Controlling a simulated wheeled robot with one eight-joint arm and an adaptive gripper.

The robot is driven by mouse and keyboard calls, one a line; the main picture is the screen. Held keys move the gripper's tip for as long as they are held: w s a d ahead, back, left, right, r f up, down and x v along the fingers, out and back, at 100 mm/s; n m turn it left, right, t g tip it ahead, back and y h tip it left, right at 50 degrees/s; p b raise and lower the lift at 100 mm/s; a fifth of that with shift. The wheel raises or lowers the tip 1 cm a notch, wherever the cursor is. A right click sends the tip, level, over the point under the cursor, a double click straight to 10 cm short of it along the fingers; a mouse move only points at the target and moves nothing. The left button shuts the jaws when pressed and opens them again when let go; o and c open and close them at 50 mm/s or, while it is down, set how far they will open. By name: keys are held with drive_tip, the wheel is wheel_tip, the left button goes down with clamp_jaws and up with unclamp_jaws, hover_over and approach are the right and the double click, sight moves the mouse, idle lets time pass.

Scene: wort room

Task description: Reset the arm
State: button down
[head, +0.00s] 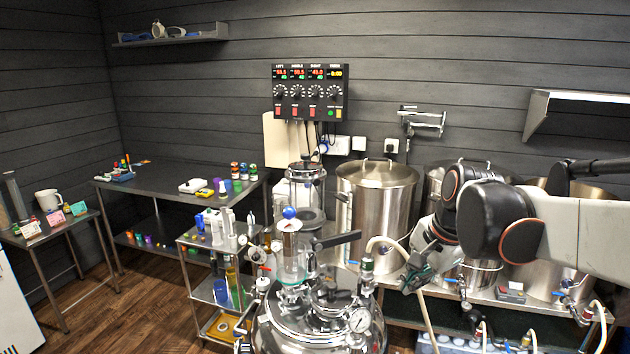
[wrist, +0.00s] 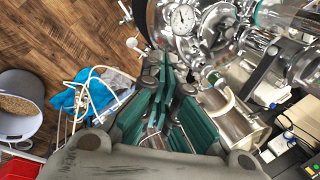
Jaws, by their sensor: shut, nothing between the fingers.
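My arm reaches in from the right side of the head view, bent, with its wrist low in front of the steel pots. My gripper (head: 416,278) points down, near a pale hose and to the right of the shiny domed vessel (head: 310,325). In the wrist view, my gripper (wrist: 167,75) shows its green-padded fingers together, with nothing held. The vessel's pressure gauge (wrist: 183,18) lies beyond the fingertips there.
A large lidded pot (head: 375,200) stands behind the vessel. A control panel (head: 309,92) hangs on the wall. A steel table (head: 165,185) stands at the left. The wrist view shows a grain bucket (wrist: 18,105) and a blue cloth (wrist: 90,95).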

drive_tip(key=s+f+n+t+b, duration=0.1)
drive_tip(key=s+f+n+b, duration=0.2)
drive_tip(key=s, duration=0.6)
drive_tip(key=s+f+n+t+h+b, duration=0.1)
drive_tip(key=s+f+n+t+b, duration=0.1)
drive_tip(key=s+f+n, duration=0.5)
drive_tip(key=shift+s+n+h+b, duration=0.3)
drive_tip(key=shift+s+n+b, duration=0.2)
drive_tip(key=shift+s+n, duration=0.7)
drive_tip(key=shift+f, duration=0.1)
